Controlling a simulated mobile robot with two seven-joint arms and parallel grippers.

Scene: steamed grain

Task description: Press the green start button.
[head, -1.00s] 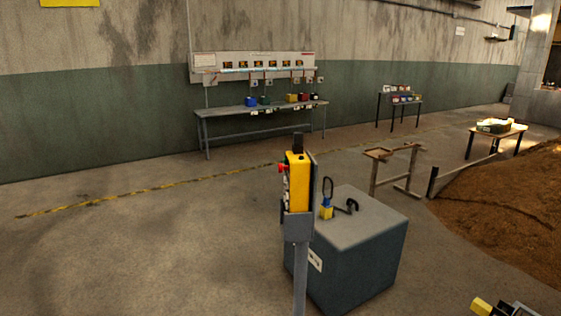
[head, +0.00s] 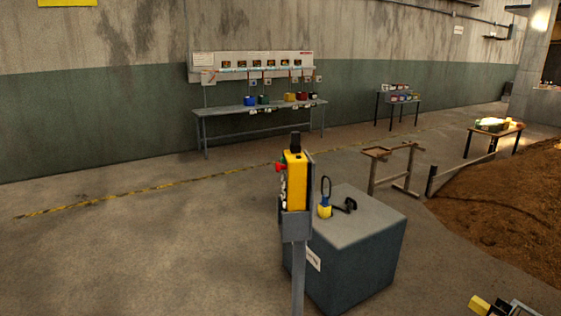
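A yellow control box (head: 296,180) stands upright on a grey post (head: 298,275) near the middle of the head view, with a black piece on top. I see it nearly edge-on. Its button face points left. A red button (head: 279,167) sticks out near the top of that face. Small dark and pale parts show below it, too slanted to make out. I cannot pick out a green button there. Neither of my grippers can be made out in this view.
A dark grey block (head: 355,270) stands right behind the post, with a yellow padlock-like item (head: 324,211) on top. A yellow and dark object (head: 480,304) is cut off at the lower right. A workbench (head: 262,108) stands at the wall. The floor left of the post is clear.

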